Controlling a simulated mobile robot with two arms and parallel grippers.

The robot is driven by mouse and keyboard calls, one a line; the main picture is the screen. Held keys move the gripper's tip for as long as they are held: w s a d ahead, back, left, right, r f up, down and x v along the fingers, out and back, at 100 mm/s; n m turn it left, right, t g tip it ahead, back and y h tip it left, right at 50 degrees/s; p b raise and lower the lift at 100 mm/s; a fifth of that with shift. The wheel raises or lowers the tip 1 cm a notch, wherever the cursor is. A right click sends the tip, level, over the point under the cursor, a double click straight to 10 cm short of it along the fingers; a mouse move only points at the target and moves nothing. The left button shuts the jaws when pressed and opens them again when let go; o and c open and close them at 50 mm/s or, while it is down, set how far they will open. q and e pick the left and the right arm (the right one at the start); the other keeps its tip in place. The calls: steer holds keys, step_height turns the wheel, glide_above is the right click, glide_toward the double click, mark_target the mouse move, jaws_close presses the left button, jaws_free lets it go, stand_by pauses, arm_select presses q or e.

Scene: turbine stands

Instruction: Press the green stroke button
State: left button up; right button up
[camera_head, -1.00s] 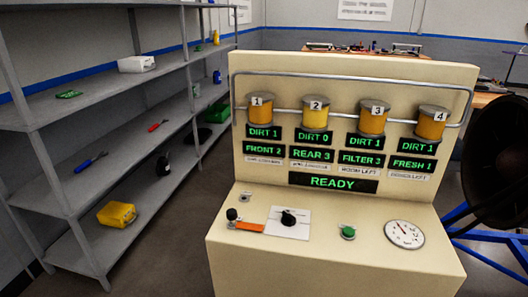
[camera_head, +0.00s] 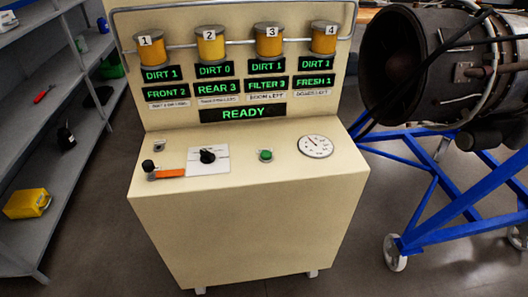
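The green stroke button (camera_head: 265,155) is a small round green cap on the sloped top of a cream console (camera_head: 250,235). It sits between a black rotary knob (camera_head: 207,156) on a white plate and a round white gauge (camera_head: 316,146). Above it a panel with green lettering (camera_head: 243,114) reads READY. Several yellow cylinders numbered 1 to 4, such as cylinder 2 (camera_head: 210,44), line the upright back panel. Nothing covers the button. Neither of my grippers shows in the view.
A black knob with an orange lever (camera_head: 168,173) is at the console's left. A turbine (camera_head: 430,60) on a blue wheeled stand (camera_head: 440,190) is close at right. The floor before the console looks clear.

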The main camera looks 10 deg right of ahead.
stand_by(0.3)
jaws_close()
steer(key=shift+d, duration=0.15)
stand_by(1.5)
